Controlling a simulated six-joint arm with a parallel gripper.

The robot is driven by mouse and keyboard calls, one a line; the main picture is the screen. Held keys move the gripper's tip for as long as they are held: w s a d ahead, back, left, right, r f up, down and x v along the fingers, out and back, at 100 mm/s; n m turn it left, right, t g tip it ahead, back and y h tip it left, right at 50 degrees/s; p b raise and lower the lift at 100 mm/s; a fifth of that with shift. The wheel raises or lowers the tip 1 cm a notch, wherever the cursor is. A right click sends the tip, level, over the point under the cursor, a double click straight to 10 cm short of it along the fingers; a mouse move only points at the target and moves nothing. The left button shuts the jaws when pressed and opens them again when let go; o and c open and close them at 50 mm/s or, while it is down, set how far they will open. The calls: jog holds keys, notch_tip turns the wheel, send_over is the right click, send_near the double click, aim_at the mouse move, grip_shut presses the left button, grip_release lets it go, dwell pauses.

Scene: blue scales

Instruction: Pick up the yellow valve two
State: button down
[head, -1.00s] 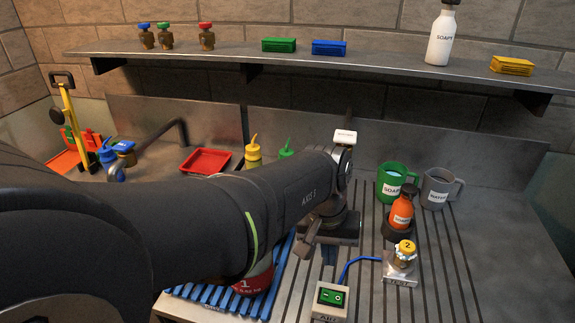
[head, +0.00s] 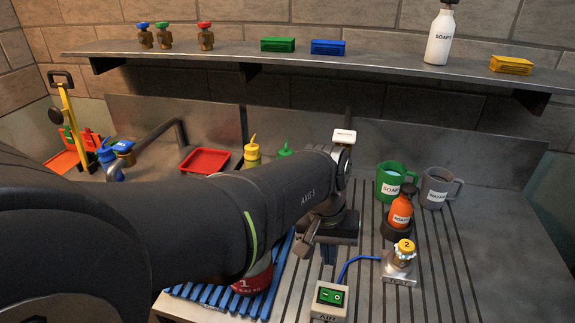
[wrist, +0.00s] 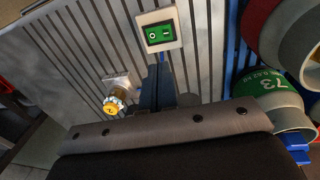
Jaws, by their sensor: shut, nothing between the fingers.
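The yellow valve two (head: 405,247) has a yellow cap marked 2. It sits upright on a small metal test stand (head: 399,272) at the right of the head view, and a blue hose joins the stand. The valve also shows in the wrist view (wrist: 116,103), left of my fingers. My gripper (head: 329,256) is mostly hidden by my own arm in the head view. In the wrist view my gripper (wrist: 157,88) has its dark fingers together and empty, apart from the valve.
A switch box with a green rocker (head: 330,300) stands near the front, left of the valve. An orange bottle (head: 401,211), a green mug (head: 391,186) and a grey mug (head: 436,190) stand behind the valve. The ribbed counter right of the stand is clear.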

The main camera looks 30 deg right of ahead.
dwell(0.3)
jog(key=c, duration=0.9)
grip_release()
jog(key=m+t+h, duration=0.3)
jog(key=m, duration=0.1)
send_near(407, 245)
jog(key=shift+m, duration=0.3)
jog(key=x, duration=0.3)
jog(key=w+x, duration=0.1)
jog(key=x, duration=0.2)
jog(key=shift+d, duration=0.1)
jog(key=shift+s+x, duration=0.15)
jog(key=shift+x, duration=0.8)
jog(key=shift+s+x, duration=0.2)
jog(key=shift+x, duration=0.8)
jog(key=shift+s+x, duration=0.15)
jog(key=shift+x, duration=0.8)
